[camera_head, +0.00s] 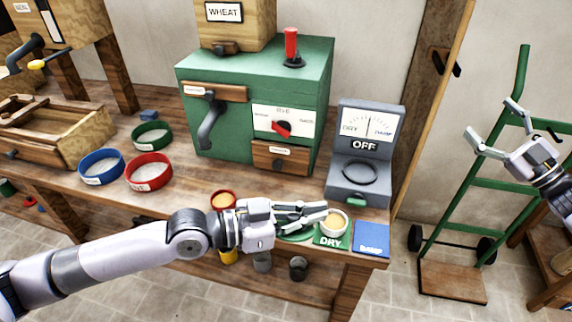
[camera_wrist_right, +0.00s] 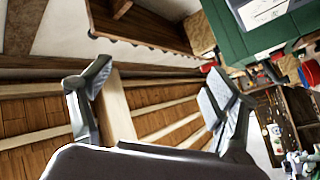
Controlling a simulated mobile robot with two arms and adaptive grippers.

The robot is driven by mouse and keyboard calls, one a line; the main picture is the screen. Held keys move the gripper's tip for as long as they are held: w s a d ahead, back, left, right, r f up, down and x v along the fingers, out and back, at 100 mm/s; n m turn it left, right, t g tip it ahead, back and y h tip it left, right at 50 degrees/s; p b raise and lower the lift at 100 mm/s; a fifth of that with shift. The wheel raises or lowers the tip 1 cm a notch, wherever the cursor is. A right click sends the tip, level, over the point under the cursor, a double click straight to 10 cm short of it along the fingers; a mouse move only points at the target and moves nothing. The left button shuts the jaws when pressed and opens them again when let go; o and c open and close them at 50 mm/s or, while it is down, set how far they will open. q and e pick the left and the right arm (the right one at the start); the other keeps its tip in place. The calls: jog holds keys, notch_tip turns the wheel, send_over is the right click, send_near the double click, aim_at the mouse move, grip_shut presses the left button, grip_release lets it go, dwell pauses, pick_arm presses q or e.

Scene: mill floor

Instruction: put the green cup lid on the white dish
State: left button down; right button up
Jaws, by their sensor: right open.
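A small round white dish (camera_head: 344,225) holding tan grain stands on the green card marked DRY (camera_head: 331,241), at the front right of the workbench. My left gripper (camera_head: 326,212) is low over the bench beside the dish, its fingertips reaching the dish's left edge. A green round thing (camera_head: 297,237) shows partly beneath the left fingers; it may be the green cup lid, but the gripper covers most of it. I cannot tell whether the fingers hold it. My right gripper (camera_head: 490,125) is open and empty, raised in front of the hand truck; its spread fingers also show in the right wrist view (camera_wrist_right: 152,105).
A blue DAMP card (camera_head: 371,239) lies right of the DRY card. Behind stand a grey meter marked OFF (camera_head: 358,181) and a green mill (camera_head: 255,100). A red cup (camera_head: 222,199) stands behind the left wrist. Blue, red (camera_head: 149,183) and green rings lie left. A green hand truck (camera_head: 493,185) stands right.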

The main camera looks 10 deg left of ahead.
jog(key=s+a+r+n+g+y, duration=0.2)
jog(key=a+r+n+g+y, duration=0.1)
jog(key=a+r+n+g, duration=0.25)
jog(key=s+a+r+n+g+y, duration=0.2)
jog(key=s+a+n+g+y, duration=0.15)
jog(key=a+n, duration=0.4)
jog(key=n+g+h, duration=0.8)
jog(key=n+h, duration=1.5)
jog(key=n, duration=0.5)
send_over(292, 217)
jog(key=w+a, duration=0.1)
jog(key=w+a+x, duration=0.1)
jog(key=x, duration=0.5)
jog(key=shift+y, duration=0.25)
jog(key=f, duration=0.4)
jog(key=s+f, duration=0.1)
jog(key=f, duration=0.3)
jog(key=d+f, duration=0.1)
jog(key=f, duration=0.2)
jog(key=shift+s+d+f, duration=0.1)
jog(key=shift+s+f, duration=0.2)
jog(key=shift+f, duration=0.1)
jog(key=shift+c, duration=0.2)
